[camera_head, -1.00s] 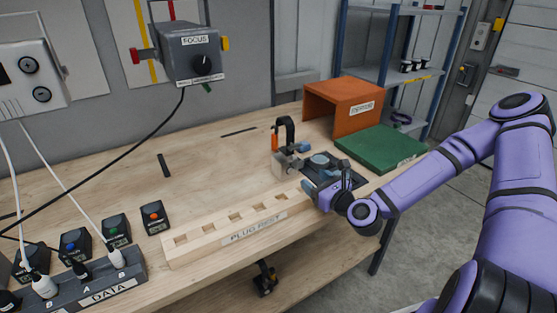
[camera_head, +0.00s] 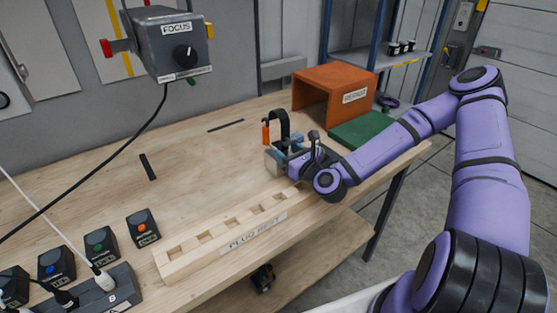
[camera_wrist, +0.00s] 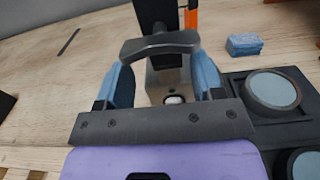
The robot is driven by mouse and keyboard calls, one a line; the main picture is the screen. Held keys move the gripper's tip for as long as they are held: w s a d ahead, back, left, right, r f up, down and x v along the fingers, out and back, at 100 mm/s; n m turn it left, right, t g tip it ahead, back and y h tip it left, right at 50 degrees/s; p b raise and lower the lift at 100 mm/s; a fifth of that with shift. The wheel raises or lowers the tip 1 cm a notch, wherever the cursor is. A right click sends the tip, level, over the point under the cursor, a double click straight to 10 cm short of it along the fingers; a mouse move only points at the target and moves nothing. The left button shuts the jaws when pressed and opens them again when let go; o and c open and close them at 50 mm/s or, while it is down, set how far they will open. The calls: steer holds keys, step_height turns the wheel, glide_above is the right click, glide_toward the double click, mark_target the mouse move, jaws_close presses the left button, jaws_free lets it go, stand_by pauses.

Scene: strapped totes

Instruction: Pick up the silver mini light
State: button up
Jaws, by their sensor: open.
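A small silver-grey block (camera_head: 272,162), which looks like the silver mini light, stands on the bench by a black arched piece (camera_head: 280,118) with an orange part (camera_head: 265,132). In the wrist view the silver block (camera_wrist: 160,82) shows between the blue finger pads of my gripper (camera_wrist: 162,78), with a pale round spot on its near side. A dark grey bar (camera_wrist: 160,45) crosses above it and hides part of it. My gripper (camera_head: 287,163) is open, one finger on each side; I cannot tell whether the pads touch it.
A black stand with round grey-blue pads (camera_wrist: 272,92) sits close to my right finger. A blue sponge-like block (camera_wrist: 245,44) lies beyond it. The plug rest (camera_head: 225,240) lies along the front edge. An orange bin (camera_head: 335,90) and a green board (camera_head: 360,130) stand behind my arm.

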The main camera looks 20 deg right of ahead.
mark_target(279, 144)
steer(key=shift+d+f+x, duration=0.15)
steer(key=shift+d+x, duration=0.05)
steer(key=shift+x, duration=1.2)
steer(key=shift+d+f+x, duration=0.1)
steer(key=shift+d+x, duration=0.05)
steer(key=shift+x, duration=1.2)
steer(key=shift+w, duration=0.1)
steer(key=shift+r, duration=0.1)
jaws_close()
